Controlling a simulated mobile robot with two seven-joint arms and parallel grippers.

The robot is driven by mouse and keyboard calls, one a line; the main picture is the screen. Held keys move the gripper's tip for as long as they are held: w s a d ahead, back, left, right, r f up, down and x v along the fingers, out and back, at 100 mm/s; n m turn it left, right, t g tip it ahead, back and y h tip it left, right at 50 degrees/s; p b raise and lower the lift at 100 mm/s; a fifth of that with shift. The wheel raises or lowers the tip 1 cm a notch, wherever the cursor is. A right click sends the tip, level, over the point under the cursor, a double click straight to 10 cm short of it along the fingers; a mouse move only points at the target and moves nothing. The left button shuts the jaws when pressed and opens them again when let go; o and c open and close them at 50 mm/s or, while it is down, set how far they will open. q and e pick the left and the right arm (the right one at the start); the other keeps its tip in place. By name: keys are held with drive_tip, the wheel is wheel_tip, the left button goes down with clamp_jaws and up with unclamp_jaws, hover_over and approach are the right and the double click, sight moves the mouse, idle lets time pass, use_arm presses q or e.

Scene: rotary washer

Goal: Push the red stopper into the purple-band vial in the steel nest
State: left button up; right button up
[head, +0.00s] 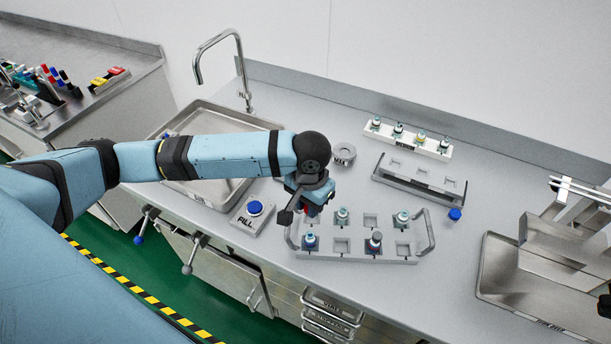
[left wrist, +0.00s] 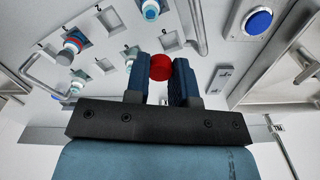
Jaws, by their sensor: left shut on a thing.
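My left gripper (head: 311,205) is shut on the red stopper (left wrist: 160,67) and holds it over the left part of the grey vial rack (head: 340,258). In the left wrist view the stopper sits between the two fingertips of the gripper (left wrist: 160,75). Several vials with blue, teal or grey tops stand in the rack. I cannot make out a purple band on any of them. A round steel holder (head: 343,153) stands behind the gripper; I cannot tell whether it is the steel nest or whether it holds a vial.
A white rack (head: 410,140) with several vials stands at the back, a grey stand (head: 420,183) before it. The blue FILL button (head: 255,208) and the sink (head: 198,190) are to the left. A blue-topped item (head: 454,214) and a steel tray (head: 490,275) are to the right.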

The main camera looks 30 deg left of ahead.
use_arm(q)
drive_tip(key=f+b, duration=0.1)
drive_tip(key=b, duration=0.1)
drive_tip(key=s+d+f+b, duration=0.1)
drive_tip(key=f, duration=0.1)
drive_tip(key=shift+s+d+m+b, duration=0.1)
drive_tip(key=shift+s+m+b, duration=0.1)
drive_tip(key=shift+m+b, duration=0.2)
drive_tip(key=shift+f+b, duration=0.9)
drive_tip(key=shift+b, duration=0.2)
drive_tip(key=shift+f, duration=0.95)
drive_tip(key=shift+r+p, duration=0.1)
drive_tip(key=shift+p, duration=0.3)
drive_tip(key=shift+r+p, duration=0.35)
drive_tip(key=shift+p, duration=0.4)
drive_tip(key=shift+p, duration=0.85)
drive_tip(key=shift+f, duration=0.15)
